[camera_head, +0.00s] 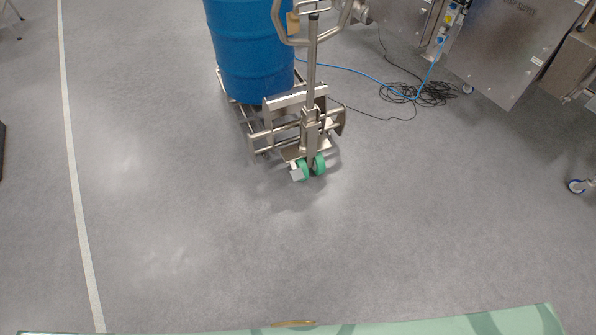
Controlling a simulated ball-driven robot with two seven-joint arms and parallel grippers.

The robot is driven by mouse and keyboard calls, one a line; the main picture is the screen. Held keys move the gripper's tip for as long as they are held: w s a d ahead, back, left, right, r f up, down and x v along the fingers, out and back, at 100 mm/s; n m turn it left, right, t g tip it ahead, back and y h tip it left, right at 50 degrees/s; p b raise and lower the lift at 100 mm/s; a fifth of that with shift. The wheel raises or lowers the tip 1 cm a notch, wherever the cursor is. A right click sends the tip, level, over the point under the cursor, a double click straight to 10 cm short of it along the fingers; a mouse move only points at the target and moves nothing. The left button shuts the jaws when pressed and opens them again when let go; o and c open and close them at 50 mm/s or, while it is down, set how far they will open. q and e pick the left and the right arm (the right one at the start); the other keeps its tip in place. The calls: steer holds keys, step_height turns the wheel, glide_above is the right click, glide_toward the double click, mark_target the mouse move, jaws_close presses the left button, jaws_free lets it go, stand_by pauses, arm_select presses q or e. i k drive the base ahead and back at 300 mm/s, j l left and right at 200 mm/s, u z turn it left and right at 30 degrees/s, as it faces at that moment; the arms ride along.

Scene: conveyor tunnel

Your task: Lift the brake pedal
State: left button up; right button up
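A steel pallet truck (311,80) with a tall upright handle stands ahead on the grey floor, at the upper middle. Its green wheels (311,166) are at the near end, below the handle column. A small pale metal plate (297,175) sticks out beside the left green wheel. It looks like the brake pedal, but it is too small to tell its exact shape or whether it is up or down. Neither of my grippers is in view.
A blue drum (252,48) stands on the truck, behind the handle. Black cables (420,92) lie coiled on the floor to the right, near steel machines (512,45). A white line (72,160) runs down the left. The floor before the truck is clear.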

mark_target(297, 174)
steer(key=k+l, duration=0.15)
steer(key=i+j, duration=0.2)
steer(key=i, duration=0.5)
steer(key=i+j+u, duration=0.15)
steer(key=i, duration=0.55)
steer(key=i+j, duration=0.2)
steer(key=i, duration=0.55)
steer(key=k+j+u, duration=0.05)
